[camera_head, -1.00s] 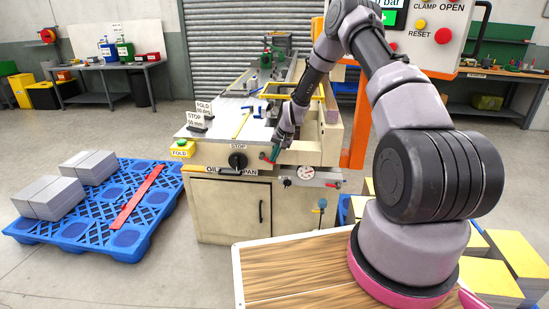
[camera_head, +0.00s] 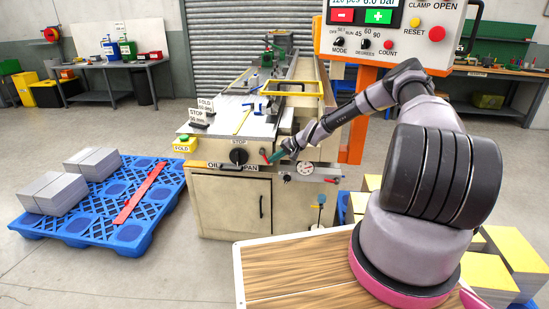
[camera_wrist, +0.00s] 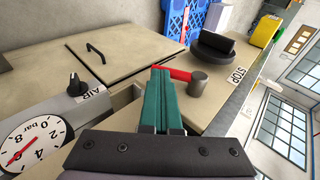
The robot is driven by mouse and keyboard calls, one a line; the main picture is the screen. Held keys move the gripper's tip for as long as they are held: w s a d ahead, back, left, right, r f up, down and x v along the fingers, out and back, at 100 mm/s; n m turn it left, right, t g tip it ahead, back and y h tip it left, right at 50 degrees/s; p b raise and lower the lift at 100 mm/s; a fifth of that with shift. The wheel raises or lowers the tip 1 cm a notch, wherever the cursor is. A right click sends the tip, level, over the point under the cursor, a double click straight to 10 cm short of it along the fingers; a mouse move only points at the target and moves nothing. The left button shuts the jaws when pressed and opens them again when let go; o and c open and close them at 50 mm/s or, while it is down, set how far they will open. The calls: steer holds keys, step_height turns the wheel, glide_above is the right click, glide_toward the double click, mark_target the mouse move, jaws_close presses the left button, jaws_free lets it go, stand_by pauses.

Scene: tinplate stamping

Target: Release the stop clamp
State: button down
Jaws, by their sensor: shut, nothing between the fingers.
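A red lever (camera_wrist: 178,74) on a grey round hub (camera_wrist: 197,83) sits on the front of the machine, beside the black STOP knob (camera_wrist: 212,47). Which of these is the stop clamp is not labelled. In the head view the red lever (camera_head: 263,153) shows as a small red tip right of the STOP knob (camera_head: 238,156). My gripper (camera_head: 279,154) comes in from the right. In the wrist view its green fingers (camera_wrist: 160,75) are shut together with nothing between them. Their tips are at the lever's free end; whether they touch cannot be told.
A pressure gauge (camera_wrist: 33,145) and small AIR knob (camera_wrist: 76,86) sit close beside my gripper. The cabinet door has a black handle (camera_wrist: 95,52). A blue pallet (camera_head: 75,228) with grey stacks stands left. The control panel (camera_head: 392,33) hangs above my arm.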

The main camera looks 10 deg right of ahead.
mark_target(269, 164)
steer(key=shift+w+a+f, duration=0.1)
steer(key=shift+a+f, duration=0.3)
steer(key=shift+f, duration=0.15)
steer(key=shift+w+a+f, duration=0.1)
steer(key=shift+a+f, duration=0.25)
steer(key=shift+f, duration=0.2)
steer(key=shift+a+f, duration=0.15)
steer(key=shift+a, duration=0.05)
steer(key=shift+d, duration=0.2)
steer(key=s+d, duration=0.6)
steer(key=d, duration=0.6)
steer(key=shift+s, duration=0.4)
